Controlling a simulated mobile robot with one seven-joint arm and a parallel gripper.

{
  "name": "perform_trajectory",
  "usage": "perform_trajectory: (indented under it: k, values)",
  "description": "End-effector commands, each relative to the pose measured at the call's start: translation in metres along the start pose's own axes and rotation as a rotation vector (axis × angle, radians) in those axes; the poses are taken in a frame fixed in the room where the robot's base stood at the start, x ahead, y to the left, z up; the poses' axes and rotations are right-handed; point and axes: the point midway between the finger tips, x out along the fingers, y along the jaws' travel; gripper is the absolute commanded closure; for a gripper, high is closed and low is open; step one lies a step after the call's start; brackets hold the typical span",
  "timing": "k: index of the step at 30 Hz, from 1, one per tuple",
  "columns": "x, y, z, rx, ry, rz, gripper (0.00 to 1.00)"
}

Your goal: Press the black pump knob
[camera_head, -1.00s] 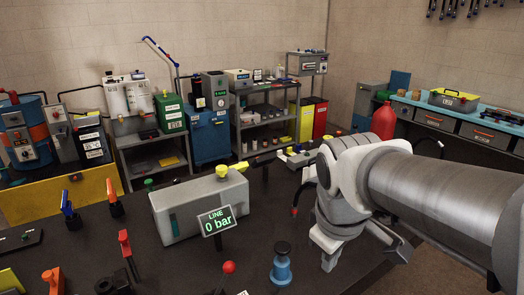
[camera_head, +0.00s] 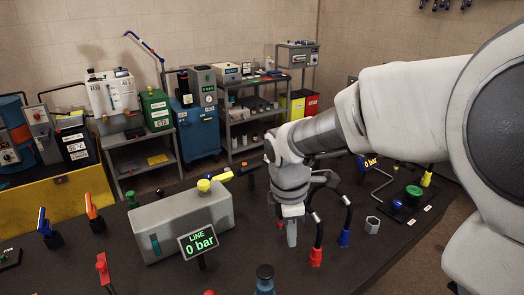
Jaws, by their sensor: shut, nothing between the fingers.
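The black pump knob (camera_head: 265,271) sits on top of a blue pump body (camera_head: 265,286) at the bottom edge of the head view. The lower part of the pump is cut off by the frame. My gripper (camera_head: 291,241) points down with its fingers shut and empty. In the picture it is above and slightly right of the knob, apart from it. Its exact height over the bench is hard to tell.
A grey tank (camera_head: 180,222) with a yellow knob and a "LINE 0 bar" display (camera_head: 198,242) stand left of my gripper. Red-ended (camera_head: 316,256) and blue-ended (camera_head: 344,236) hoses rise close on the right. A hex nut (camera_head: 372,225) lies beyond them.

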Motion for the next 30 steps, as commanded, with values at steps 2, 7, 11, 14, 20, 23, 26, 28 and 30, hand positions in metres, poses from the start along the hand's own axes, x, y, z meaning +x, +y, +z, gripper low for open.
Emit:
perform_trajectory:
  k: [2,7,11,14,20,23,26,28,30]
  values:
    - [-0.001,0.011,-0.011,-0.123,0.022,-0.021,1.0]
    - [0.005,0.028,-0.031,-0.343,0.069,-0.039,1.0]
    - [0.009,0.036,-0.041,-0.448,0.097,-0.042,1.0]
    - [0.01,0.039,-0.045,-0.493,0.109,-0.042,1.0]
    - [0.012,0.04,-0.047,-0.512,0.114,-0.04,1.0]
    - [0.012,0.04,-0.047,-0.511,0.113,-0.04,1.0]
    - [0.012,0.04,-0.047,-0.51,0.113,-0.041,1.0]
    - [0.015,0.04,-0.048,-0.51,0.113,-0.042,1.0]
    - [0.02,0.039,-0.048,-0.511,0.113,-0.042,1.0]
